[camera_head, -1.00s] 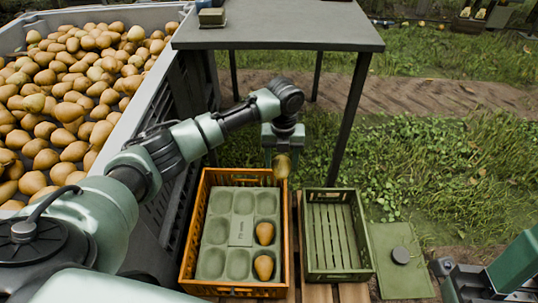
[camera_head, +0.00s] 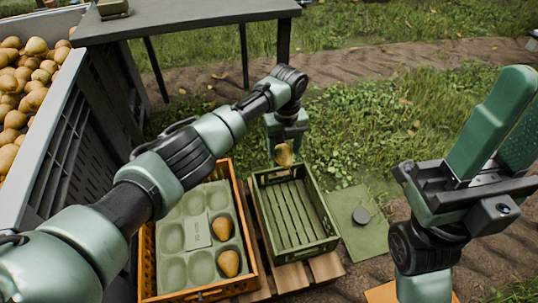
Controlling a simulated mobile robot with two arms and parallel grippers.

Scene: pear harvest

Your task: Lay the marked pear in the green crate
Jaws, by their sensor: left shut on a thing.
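My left gripper (camera_head: 285,143) is shut on a yellow-brown pear (camera_head: 285,157), held just beyond the far edge of the green crate (camera_head: 305,250) in the picture. Any mark on this pear is too small to make out. The green crate is open, slatted and empty. Two more pears, an upper one (camera_head: 222,228) and a lower one (camera_head: 229,263), lie in cups of the grey-green tray (camera_head: 171,237) inside the orange crate. My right gripper (camera_head: 503,135) is at the right, pointing up, with a gap between its two green fingers; it is empty.
The orange crate (camera_head: 147,268) stands left of the green crate, on wooden boards. A flat green sheet (camera_head: 350,238) with a dark disc (camera_head: 361,215) lies right of it. A big grey bin (camera_head: 50,140) of pears and a grey table (camera_head: 190,22) stand at the left and back.

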